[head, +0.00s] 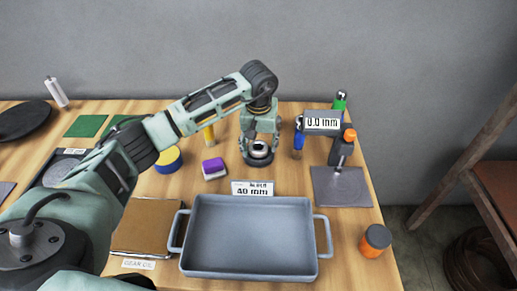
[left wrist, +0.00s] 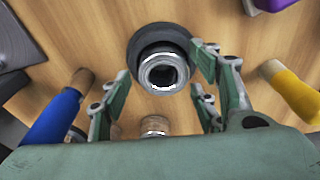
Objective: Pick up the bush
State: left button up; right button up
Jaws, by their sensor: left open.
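The bush (head: 259,149) is a shiny metal ring with a dark bore. It stands on a dark round base (left wrist: 136,44) on the wooden table. My left gripper (head: 260,138) points down over it from behind the tray. In the left wrist view, the bush (left wrist: 163,73) lies between the spread green fingers of the left gripper (left wrist: 160,82). The fingers are open, one on each side, and a gap shows around the bush. I cannot tell how far the fingertips are above the base. My right gripper is not in view.
A grey two-handled tray (head: 250,272) stands in front. A purple-topped block (head: 213,166) and a yellow-and-blue round item (head: 168,160) lie to the left. A blue-handled tool (head: 298,145) and a labelled display (head: 322,122) are to the right. A grey plate (head: 330,195) lies further right.

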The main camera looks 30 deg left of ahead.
pick_arm(q)
jog(key=shift+f, duration=0.15)
jog(key=shift+c, duration=0.3)
grip_shut()
